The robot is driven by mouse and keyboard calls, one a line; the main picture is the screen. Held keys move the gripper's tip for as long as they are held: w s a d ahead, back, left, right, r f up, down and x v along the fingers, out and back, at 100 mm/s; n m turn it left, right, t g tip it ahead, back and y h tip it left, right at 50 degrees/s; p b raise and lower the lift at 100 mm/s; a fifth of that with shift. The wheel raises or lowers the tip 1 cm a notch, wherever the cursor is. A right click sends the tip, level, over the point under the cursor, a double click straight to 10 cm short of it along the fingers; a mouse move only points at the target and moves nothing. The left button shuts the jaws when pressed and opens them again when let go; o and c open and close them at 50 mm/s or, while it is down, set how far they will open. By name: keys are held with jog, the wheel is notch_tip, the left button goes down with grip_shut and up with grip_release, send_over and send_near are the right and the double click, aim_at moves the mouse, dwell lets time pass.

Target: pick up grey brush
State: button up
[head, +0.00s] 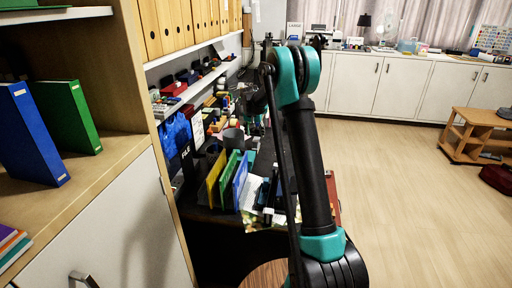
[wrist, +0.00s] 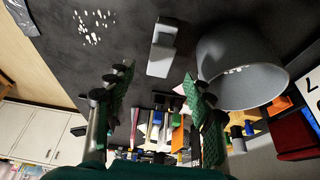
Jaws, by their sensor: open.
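A small light-grey block (wrist: 162,47), which looks like the grey brush, lies on the dark surface in the upper middle of the wrist view. My gripper (wrist: 157,76) is open, its two green-padded fingers spread to either side below the block in that view. Nothing is held between the fingers. The block appears just beyond the fingertips, apart from them. In the head view my arm crosses the middle and my gripper is mostly hidden among the desk clutter. I cannot make out the brush there.
A grey cup (wrist: 240,75) is close to the right finger in the wrist view; it also shows in the head view (head: 233,137). Yellow, green and blue upright folders (head: 240,180) stand on the dark desk. A shelf (head: 190,92) runs above. Open floor (head: 420,190) lies right.

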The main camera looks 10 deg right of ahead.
aim_at(256, 139)
jog(key=shift+x, duration=3.45)
jog(key=shift+s+f, duration=0.1)
jog(key=shift+s, duration=0.05)
grip_shut()
notch_tip(256, 139, up, 20)
